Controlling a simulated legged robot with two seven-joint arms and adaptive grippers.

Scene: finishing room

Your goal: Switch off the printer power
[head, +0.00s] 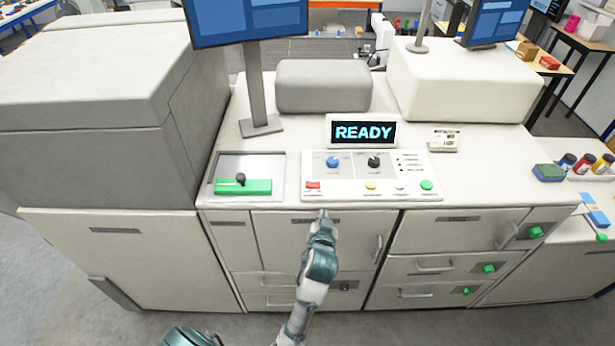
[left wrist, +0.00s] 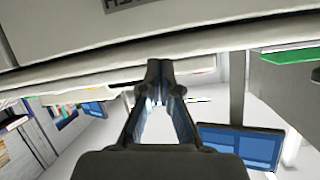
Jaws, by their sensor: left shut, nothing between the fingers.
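The printer's control panel (head: 345,190) lies on the cabinet top, with a lit display (head: 363,132) behind it reading READY. A small red switch (head: 313,185) sits at the panel's left front; its on or off position is too small to tell. My left gripper (head: 322,214) is shut and empty, with its tips at the counter's front edge, just below the red switch in the picture. In the left wrist view its fingertips (left wrist: 160,68) meet close to the pale counter edge; whether they touch it is unclear. My right gripper is in neither view.
Blue and black knobs (head: 374,162) and yellow, white and green buttons (head: 427,185) share the panel. A green-handled slider (head: 243,186) is to its left. A monitor (head: 247,22) stands behind. Drawers and a door handle (head: 377,248) are on the front below.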

